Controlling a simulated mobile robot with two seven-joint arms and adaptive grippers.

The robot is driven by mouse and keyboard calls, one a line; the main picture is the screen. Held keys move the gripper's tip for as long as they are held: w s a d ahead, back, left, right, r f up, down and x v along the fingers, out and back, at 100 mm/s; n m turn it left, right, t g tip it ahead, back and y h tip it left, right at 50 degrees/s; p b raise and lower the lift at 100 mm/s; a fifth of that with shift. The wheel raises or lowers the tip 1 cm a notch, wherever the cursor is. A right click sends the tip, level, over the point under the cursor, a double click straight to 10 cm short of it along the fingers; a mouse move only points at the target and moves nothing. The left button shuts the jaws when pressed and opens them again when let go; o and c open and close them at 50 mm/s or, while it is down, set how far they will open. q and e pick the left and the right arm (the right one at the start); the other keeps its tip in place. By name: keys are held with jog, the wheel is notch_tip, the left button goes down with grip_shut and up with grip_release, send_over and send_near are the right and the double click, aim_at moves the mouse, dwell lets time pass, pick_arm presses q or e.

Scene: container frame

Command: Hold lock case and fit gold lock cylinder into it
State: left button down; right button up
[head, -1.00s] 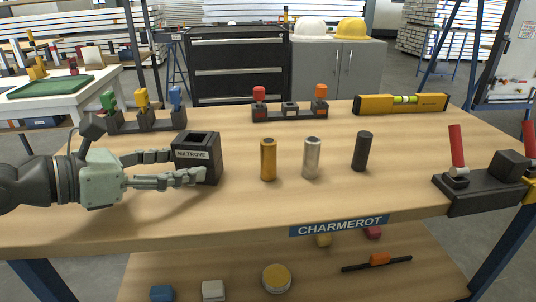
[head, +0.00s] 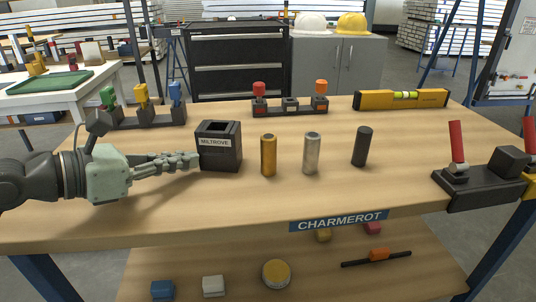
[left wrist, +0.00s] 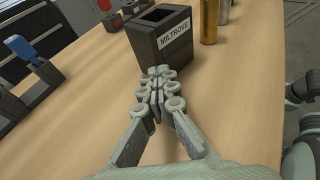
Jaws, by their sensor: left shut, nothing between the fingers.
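The lock case (head: 221,158) is a dark box with an open square top and a MILTROVE label. It stands upright on the table, left of the gold lock cylinder (head: 268,155), which also stands upright. My left gripper (head: 197,159) is shut and empty, its fingertips at the near left side of the case, not around it. In the left wrist view the closed fingertips (left wrist: 158,75) are at the foot of the case (left wrist: 163,45); whether they touch it I cannot tell. The gold cylinder (left wrist: 209,22) shows behind it.
A silver cylinder (head: 312,153) and a black cylinder (head: 361,146) stand right of the gold one. A clamp with a red handle (head: 457,142) is at the right. The front table area is clear.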

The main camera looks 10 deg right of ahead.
pick_arm(q)
jog(key=c, duration=2.2)
grip_release()
jog(key=o, duration=1.5)
jog(key=shift+c, duration=0.3)
